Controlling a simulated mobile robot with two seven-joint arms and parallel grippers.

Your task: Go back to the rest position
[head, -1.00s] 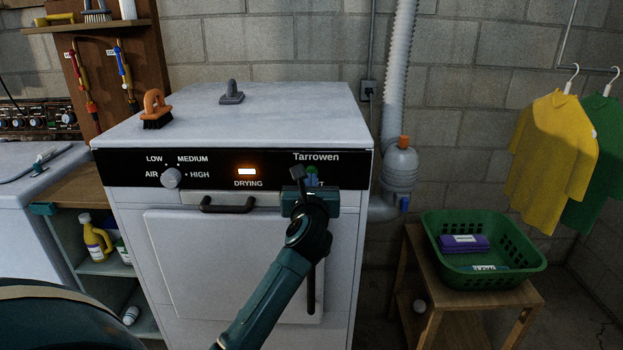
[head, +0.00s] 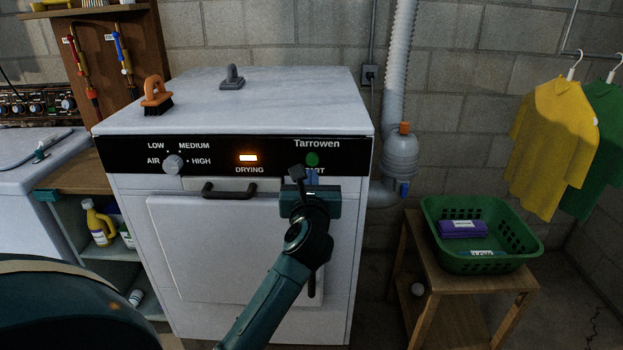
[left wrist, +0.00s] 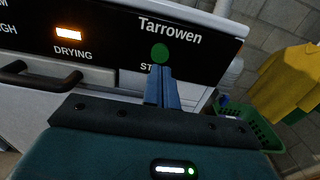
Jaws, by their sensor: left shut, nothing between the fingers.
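My left gripper (head: 312,178) is in front of the dryer's (head: 240,240) control panel, just below the round green start button (head: 313,159). Its blue fingers (left wrist: 162,86) are shut with nothing between them and partly cover the START label. In the left wrist view the green button (left wrist: 160,54) shows just beyond the fingertips; I cannot tell whether they touch. The DRYING lamp (head: 248,158) is lit orange. My right gripper is not in view.
A dial (head: 173,164) and a dark door handle (head: 229,190) stick out from the dryer front. An orange brush (head: 156,95) stands on its top. At right, a green basket (head: 530,243) sits on a wooden stand (head: 437,283). A grey vent pipe (head: 399,70) rises behind.

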